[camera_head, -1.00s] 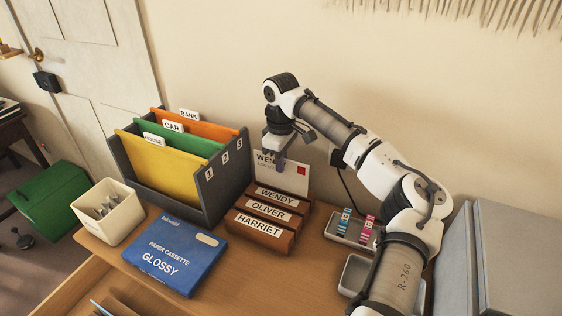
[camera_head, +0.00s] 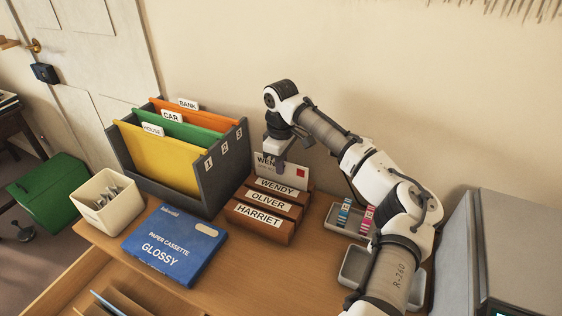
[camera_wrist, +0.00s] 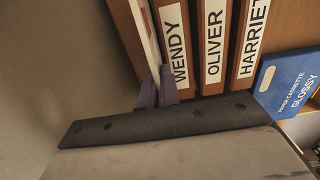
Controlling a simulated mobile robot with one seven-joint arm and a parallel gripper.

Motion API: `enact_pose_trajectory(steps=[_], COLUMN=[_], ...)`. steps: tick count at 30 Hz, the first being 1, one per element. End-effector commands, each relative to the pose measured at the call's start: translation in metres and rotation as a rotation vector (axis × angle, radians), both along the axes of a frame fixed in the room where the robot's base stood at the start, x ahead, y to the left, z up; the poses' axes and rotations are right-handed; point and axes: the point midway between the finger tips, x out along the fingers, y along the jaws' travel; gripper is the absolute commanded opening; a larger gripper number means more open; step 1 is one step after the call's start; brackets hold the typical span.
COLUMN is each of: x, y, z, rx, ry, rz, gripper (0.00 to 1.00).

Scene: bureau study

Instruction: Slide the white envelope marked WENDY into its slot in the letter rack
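The white envelope (camera_head: 290,172) with a red stamp stands upright at the back slot of the brown letter rack (camera_head: 262,228), behind the WENDY label. Its lower part is hidden by the rack. The gripper covers part of its printed name. My gripper (camera_head: 277,166) points down at the envelope's top left. In the wrist view, the fingers of my gripper (camera_wrist: 158,90) are close together on the edge of the envelope (camera_wrist: 148,38), which shows as a thin pale strip beside the WENDY divider (camera_wrist: 178,45).
The grey file box (camera_head: 228,180) with coloured folders stands close left of the rack. The blue paper cassette (camera_head: 175,245) lies in front left, beside a cream bin (camera_head: 105,205). Grey trays (camera_head: 345,222) lie to the right. The wall is close behind.

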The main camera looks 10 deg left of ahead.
Motion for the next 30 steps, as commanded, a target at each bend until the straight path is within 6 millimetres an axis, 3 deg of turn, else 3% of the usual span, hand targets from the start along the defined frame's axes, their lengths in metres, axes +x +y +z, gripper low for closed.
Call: enact_pose_trajectory(steps=[30], x=[0.000], y=[0.000], z=[-0.011], rx=[0.000], ry=[-0.001], rz=[0.000], gripper=[0.00])
